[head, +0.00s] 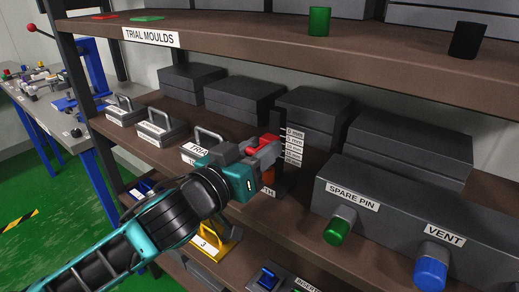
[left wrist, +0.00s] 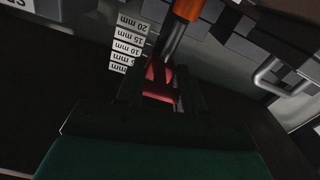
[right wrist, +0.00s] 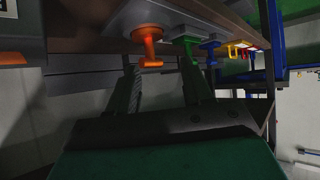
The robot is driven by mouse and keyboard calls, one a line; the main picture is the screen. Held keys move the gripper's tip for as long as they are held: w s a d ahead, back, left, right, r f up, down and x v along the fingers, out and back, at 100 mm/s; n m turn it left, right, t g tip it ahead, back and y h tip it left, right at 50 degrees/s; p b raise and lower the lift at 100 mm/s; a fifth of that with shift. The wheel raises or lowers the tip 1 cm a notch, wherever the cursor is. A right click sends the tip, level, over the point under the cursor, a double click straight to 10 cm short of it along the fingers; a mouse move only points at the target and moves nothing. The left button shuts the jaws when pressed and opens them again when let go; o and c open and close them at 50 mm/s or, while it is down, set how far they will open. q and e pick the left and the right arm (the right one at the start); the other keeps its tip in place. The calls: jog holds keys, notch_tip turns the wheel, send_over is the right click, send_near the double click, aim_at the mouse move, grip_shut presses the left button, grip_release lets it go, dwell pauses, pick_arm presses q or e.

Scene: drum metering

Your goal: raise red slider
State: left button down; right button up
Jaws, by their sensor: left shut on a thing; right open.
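The red slider (head: 262,143) sits on a dark upright post on the middle shelf, beside a column of white mm labels (head: 294,146). My left gripper (head: 264,154) is shut on the red slider. In the left wrist view the red slider (left wrist: 160,84) shows between the fingers, with the labels (left wrist: 128,44) to its left and an orange part (left wrist: 188,9) beyond it. The slider's exact reading is hard to tell. My right gripper (right wrist: 160,88) is open and empty, below an orange knob (right wrist: 148,38); it is not in the head view.
Dark grey blocks (head: 313,108) stand behind the post. A long grey box with a green knob (head: 338,229) and a blue VENT knob (head: 430,272) lies to the right. Handled moulds (head: 162,128) stand to the left. The upper shelf (head: 330,48) overhangs the post.

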pick_arm(q)
notch_tip(320, 180, up, 3)
jog(key=p, duration=0.3)
jog(key=shift+r, duration=0.15)
jog(key=c, duration=0.9)
grip_release()
jog(key=shift+o, duration=0.2)
jog(key=shift+s, duration=0.15)
jog(key=shift+s+a, duration=0.25)
jog(key=b+v, duration=0.1)
jog(key=v, duration=1.1)
